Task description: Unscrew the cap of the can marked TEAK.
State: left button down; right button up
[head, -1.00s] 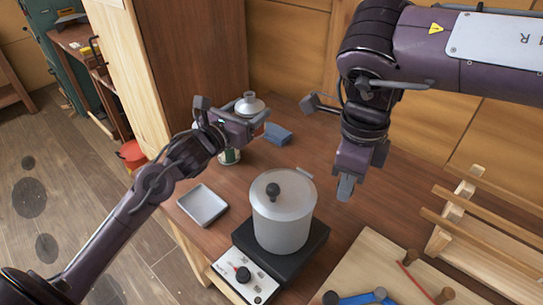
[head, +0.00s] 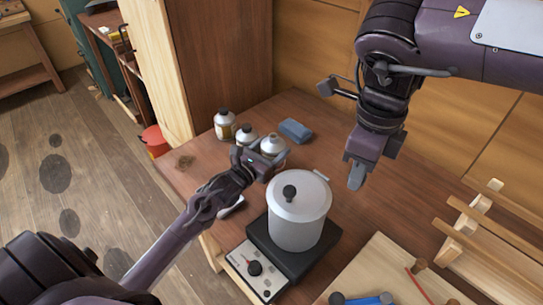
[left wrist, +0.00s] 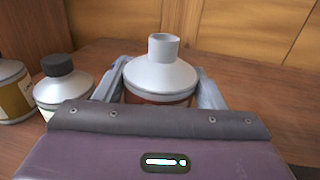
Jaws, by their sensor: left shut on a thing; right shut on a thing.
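A silver-shouldered can (head: 272,144) with a reddish-brown body stands at the right end of a row of cans at the table's back left. My left gripper (head: 268,158) is shut around it. In the left wrist view the can (left wrist: 160,76) is upright between the two fingers, with a plain pale grey neck on top; its label is hidden. No TEAK lettering is readable. My right gripper (head: 356,178) points down in the air, right of the pot and away from the cans. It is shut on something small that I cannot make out.
Two dark-capped cans stand left of the held one, one nearer (head: 246,136) and one farther (head: 226,124). A blue block (head: 295,129) lies behind. A lidded pot (head: 299,215) stands on a hotplate in front. A wooden rack (head: 490,235) is at right.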

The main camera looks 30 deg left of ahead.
aim_at(272, 158)
pick_arm(q)
notch_tip(272, 158, down, 4)
jog(key=shift+w+r, duration=0.1)
jog(key=shift+r, duration=0.05)
jog(key=shift+c, duration=1.6)
grip_release()
jog(key=shift+f, duration=0.2)
jog(key=shift+r, duration=0.15)
